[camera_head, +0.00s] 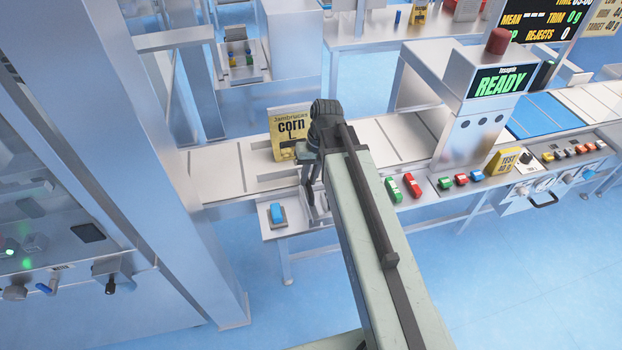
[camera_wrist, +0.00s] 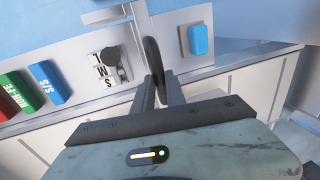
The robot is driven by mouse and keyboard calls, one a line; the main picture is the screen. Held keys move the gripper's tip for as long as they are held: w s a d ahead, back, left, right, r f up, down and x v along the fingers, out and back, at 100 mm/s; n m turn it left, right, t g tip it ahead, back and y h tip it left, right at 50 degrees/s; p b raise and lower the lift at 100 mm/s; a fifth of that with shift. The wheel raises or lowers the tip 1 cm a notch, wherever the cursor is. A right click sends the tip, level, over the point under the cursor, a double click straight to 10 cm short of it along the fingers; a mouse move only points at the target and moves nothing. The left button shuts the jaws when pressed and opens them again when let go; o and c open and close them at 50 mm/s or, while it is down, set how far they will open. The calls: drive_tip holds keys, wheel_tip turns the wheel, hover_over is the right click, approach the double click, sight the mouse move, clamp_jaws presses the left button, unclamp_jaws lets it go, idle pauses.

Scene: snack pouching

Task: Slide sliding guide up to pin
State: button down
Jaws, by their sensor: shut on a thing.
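My gripper (camera_head: 313,183) reaches down at the front edge of the conveyor, just right of the yellow corn pouch (camera_head: 290,133). In the wrist view my gripper (camera_wrist: 160,78) is shut on a dark, narrow, upright piece (camera_wrist: 152,56), which looks like the handle of the sliding guide. A thin metal rail (camera_head: 247,201), probably part of the guide, runs along the belt left of my gripper. My arm hides the area right of it. I cannot make out the pin in either view.
A blue button (camera_head: 277,213) sits on the front ledge and also shows in the wrist view (camera_wrist: 198,40). A marked plate with a dark knob (camera_wrist: 110,56) is left of my fingers. The READY machine (camera_head: 475,110) stands to the right, a large metal frame post (camera_head: 150,160) to the left.

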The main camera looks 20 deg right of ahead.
drive_tip(key=w, duration=0.3)
drive_tip(key=shift+w, duration=0.3)
drive_tip(key=c, duration=1.4)
unclamp_jaws()
drive_tip(key=shift+s, duration=0.1)
drive_tip(key=shift+o, duration=0.2)
wheel_tip(320, 180, up, 8)
drive_tip(key=d+p, duration=0.1)
drive_tip(key=p, duration=0.6)
drive_tip(key=shift+d+f+p, duration=0.2)
drive_tip(key=shift+p, duration=0.1)
